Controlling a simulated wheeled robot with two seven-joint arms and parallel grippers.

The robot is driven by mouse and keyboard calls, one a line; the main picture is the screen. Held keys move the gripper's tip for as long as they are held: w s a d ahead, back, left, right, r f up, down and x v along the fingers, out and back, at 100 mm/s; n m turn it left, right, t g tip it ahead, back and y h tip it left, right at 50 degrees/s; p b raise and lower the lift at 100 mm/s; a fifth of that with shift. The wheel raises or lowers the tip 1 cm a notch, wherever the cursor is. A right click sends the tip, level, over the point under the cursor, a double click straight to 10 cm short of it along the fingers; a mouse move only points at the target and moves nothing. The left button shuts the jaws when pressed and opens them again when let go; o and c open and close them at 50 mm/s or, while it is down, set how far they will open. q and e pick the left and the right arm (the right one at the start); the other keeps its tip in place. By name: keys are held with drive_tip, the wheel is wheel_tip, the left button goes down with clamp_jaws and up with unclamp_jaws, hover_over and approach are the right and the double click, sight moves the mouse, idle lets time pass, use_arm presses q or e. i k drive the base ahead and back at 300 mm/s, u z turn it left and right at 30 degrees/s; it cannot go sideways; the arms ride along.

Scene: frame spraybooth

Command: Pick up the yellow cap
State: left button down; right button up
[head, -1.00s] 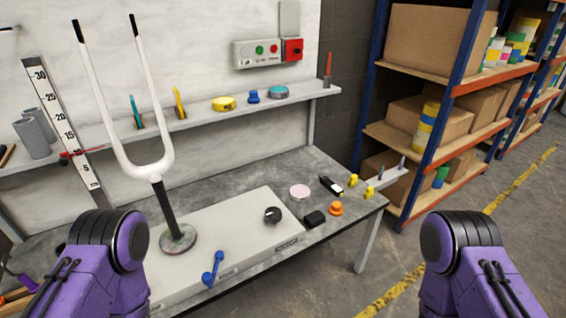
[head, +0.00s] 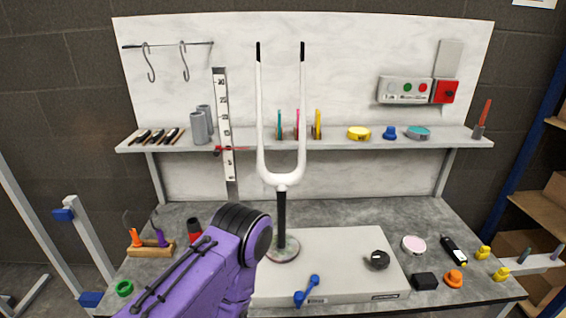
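Two small yellow caps are at the right end of the workbench in the head view. One yellow cap (head: 483,252) is near the bench's right edge. The other yellow cap (head: 501,273) is a little closer and further right, by a pale bracket. I cannot tell which one the task names. A purple link of my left arm comes in at the lower left, well left of both caps, and hides part of the bench. Neither gripper shows, so I cannot see their fingers.
The grey workbench (head: 402,222) holds a white fork on a stand (head: 283,180), a black tape roll (head: 377,260), a pink-white disc (head: 413,244), a black block (head: 425,281), an orange knob (head: 454,278) and a dark tool (head: 453,248). A shelf (head: 350,145) runs behind.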

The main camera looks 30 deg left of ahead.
sight(501, 275)
drive_tip(key=z, duration=0.15)
drive_tip(key=k, duration=0.9)
drive_tip(key=z, duration=1.5)
drive_tip(key=i, duration=3.25)
drive_tip(key=u, duration=1.55)
drive_tip(key=i, duration=0.8)
drive_tip(key=u, duration=0.85)
